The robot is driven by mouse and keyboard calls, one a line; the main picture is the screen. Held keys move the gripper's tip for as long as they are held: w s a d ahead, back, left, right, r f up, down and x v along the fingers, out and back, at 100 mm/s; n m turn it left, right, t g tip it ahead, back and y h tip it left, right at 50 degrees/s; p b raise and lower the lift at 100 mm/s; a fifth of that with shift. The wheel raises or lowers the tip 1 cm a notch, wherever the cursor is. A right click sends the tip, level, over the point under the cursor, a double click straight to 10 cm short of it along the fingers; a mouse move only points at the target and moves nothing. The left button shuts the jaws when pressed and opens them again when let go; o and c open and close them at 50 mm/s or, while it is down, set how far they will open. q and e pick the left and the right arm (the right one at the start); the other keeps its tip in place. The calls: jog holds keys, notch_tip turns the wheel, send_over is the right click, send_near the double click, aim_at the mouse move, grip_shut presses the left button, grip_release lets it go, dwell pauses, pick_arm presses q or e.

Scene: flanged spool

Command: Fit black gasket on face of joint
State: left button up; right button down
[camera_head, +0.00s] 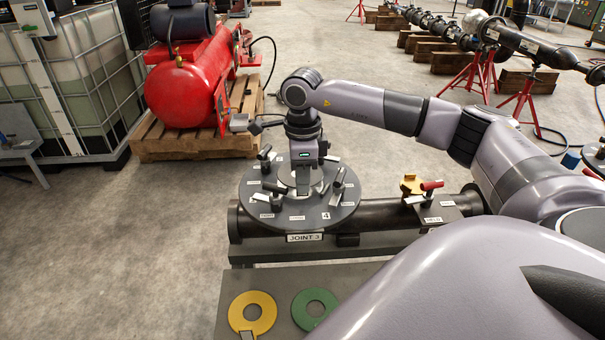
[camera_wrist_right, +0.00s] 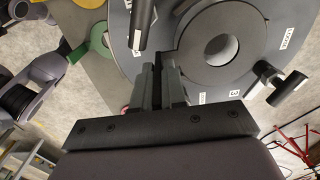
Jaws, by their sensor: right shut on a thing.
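The joint (camera_head: 298,219) is a round grey flange lying face up on a dark pipe, with the sign "JOINT 3" on its front. My right gripper (camera_head: 303,190) points down over the middle of this face. In the wrist view its fingers (camera_wrist_right: 172,66) are shut on the edge of the black gasket (camera_wrist_right: 248,42), a dark flat ring with a round hole. The gasket lies over the middle of the flange face (camera_wrist_right: 290,14). I cannot tell whether it rests flat or is slightly above. My left gripper is not in view.
Several upright clamps (camera_head: 339,182) stand around the flange rim. A yellow gasket (camera_head: 236,312) and a green gasket (camera_head: 301,309) lie on the grey table (camera_head: 280,279) in front. A red tank (camera_head: 185,90) stands behind.

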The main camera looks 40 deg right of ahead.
jog(key=shift+f, duration=0.25)
jog(key=shift+f+b, duration=0.8)
jog(key=shift+f, duration=0.35)
jog(key=c, duration=1.1)
grip_release()
jog(key=shift+r, duration=0.1)
notch_tip(320, 180, up, 7)
